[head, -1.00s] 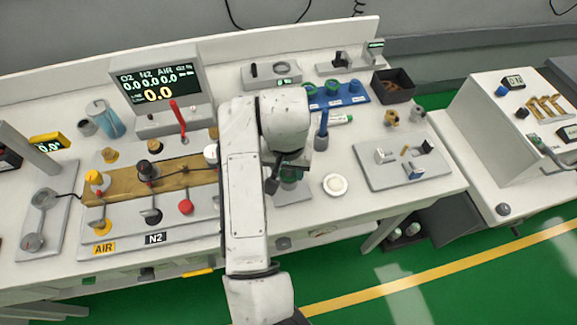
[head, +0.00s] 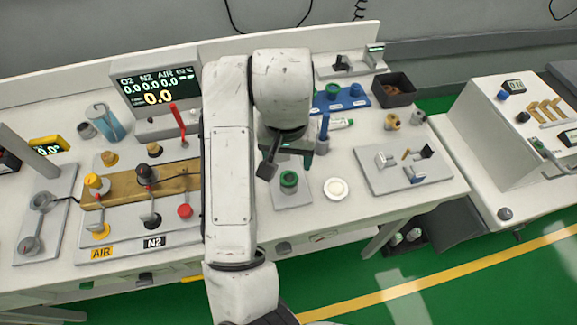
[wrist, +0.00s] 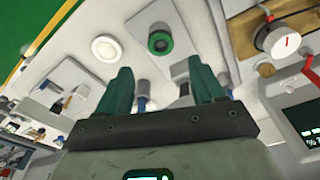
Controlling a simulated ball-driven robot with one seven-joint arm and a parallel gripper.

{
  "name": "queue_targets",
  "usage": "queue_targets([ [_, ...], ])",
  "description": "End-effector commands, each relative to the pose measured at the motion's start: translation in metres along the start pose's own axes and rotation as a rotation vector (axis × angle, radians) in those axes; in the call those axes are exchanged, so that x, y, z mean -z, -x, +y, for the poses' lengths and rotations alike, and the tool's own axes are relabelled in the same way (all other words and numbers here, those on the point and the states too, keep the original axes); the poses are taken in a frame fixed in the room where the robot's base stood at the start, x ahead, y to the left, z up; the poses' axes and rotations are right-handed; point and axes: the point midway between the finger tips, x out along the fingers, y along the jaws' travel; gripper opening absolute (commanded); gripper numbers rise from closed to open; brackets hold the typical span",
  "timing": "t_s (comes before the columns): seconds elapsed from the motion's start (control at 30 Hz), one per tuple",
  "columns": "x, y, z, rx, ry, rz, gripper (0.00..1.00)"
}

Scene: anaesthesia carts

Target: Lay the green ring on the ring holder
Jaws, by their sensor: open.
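The green ring (head: 289,178) sits around a short grey round post, which I take as the ring holder, on a small light plate (head: 302,196). In the wrist view the ring (wrist: 160,42) shows from above, around a grey centre, lying ahead of my fingers. It looks level; whether it is fully seated is hard to tell. My gripper (head: 287,161) is open and empty above the ring, apart from it. In the wrist view its two green-padded fingers (wrist: 160,72) stand wide apart with nothing between them.
A round white dish (head: 336,189) lies right of the ring's plate. A blue upright tool (head: 324,126) stands behind it. A grey tray with small fittings (head: 376,183) is farther right. The gas panel with a red knob (head: 185,211) is left, beyond my arm.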

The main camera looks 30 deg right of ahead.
Motion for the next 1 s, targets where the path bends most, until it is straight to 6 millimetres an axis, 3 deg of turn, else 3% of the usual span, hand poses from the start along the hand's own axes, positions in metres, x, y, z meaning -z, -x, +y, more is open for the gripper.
queue_targets([
  [0.1, 0.0, 0.022, -0.002, 0.006, 0.0, -0.003, 0.68],
  [0.3, 0.0, 0.039, -0.001, 0.003, 0.0, -0.002, 0.68],
  [1.0, 0.0, 0.042, -0.001, 0.001, 0.001, -0.002, 0.68],
])
